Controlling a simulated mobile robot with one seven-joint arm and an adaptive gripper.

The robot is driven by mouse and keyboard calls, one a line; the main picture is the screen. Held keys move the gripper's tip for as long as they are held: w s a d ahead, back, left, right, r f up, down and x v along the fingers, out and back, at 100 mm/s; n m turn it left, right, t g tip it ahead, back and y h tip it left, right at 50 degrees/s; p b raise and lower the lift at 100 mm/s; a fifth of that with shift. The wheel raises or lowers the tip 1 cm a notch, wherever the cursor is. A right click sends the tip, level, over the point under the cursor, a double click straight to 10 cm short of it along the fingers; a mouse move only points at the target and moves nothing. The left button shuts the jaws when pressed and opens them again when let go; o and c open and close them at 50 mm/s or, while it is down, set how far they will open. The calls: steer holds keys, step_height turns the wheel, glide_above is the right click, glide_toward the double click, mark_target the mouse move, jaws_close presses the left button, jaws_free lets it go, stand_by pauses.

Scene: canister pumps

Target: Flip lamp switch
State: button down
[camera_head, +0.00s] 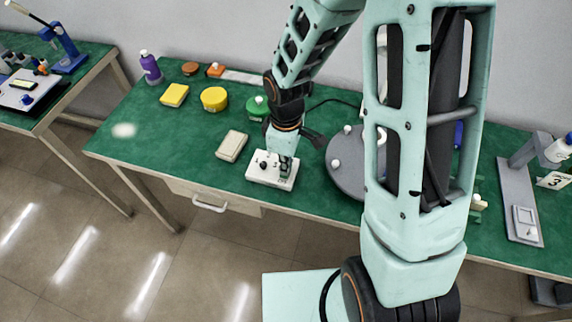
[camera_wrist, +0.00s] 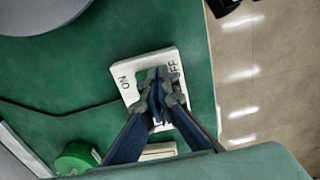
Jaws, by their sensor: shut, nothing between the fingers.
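The lamp switch is a white box (camera_head: 258,173) near the front edge of the green table, with a dark cable running from it. In the wrist view the switch box (camera_wrist: 131,94) shows the letters "ON" on one side and "FF" on the other, the rest of that word being covered. My gripper (camera_wrist: 158,88) is shut and empty, with its fingertips over the middle of the box, between the two labels. The fingers hide the switch lever, so I cannot tell its position or whether they touch it. In the head view my gripper (camera_head: 285,172) is over the right part of the box.
A beige block (camera_head: 232,146) lies left of the switch. A grey round base (camera_head: 345,178) stands to the right, partly behind my arm. The table's left front is clear.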

steer(key=shift+f, duration=0.15)
steer(key=shift+w+d+p, duration=0.25)
steer(key=shift+w+p, duration=0.05)
steer(key=shift+w, duration=0.4)
steer(key=shift+r, duration=0.25)
step_height(320, 180, up, 14)
steer(key=p, duration=0.3)
steer(key=shift+f, duration=0.1)
steer(key=shift+f, duration=0.1)
